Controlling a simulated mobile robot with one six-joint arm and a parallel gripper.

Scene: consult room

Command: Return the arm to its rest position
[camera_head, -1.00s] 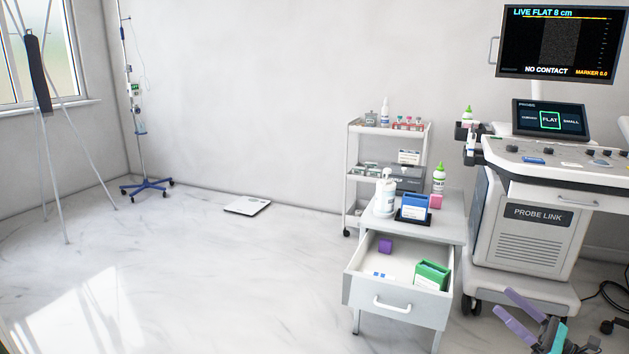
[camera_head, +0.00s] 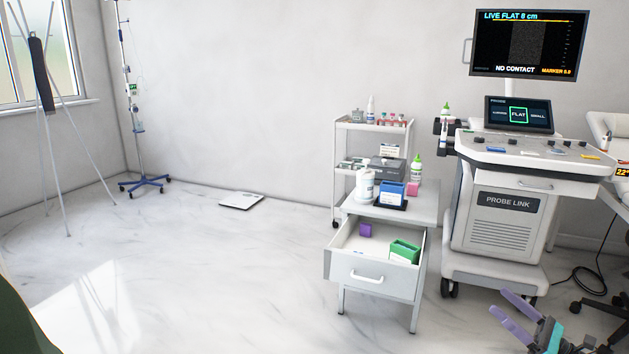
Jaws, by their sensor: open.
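My gripper (camera_head: 499,300) is at the bottom right of the head view, with two purple fingers pointing up and left. The fingers are apart, and nothing shows between them. The gripper appears over the floor, in front of the ultrasound machine's base. The rest of my arm is mostly cut off by the lower edge. No object is in contact with the fingers in this view.
A cabinet's drawer (camera_head: 361,286) stands open left of my gripper, holding a green box (camera_head: 404,251) and a purple block. The ultrasound machine (camera_head: 503,218) stands behind the gripper. A bed edge (camera_head: 607,129) and chair base show at right.

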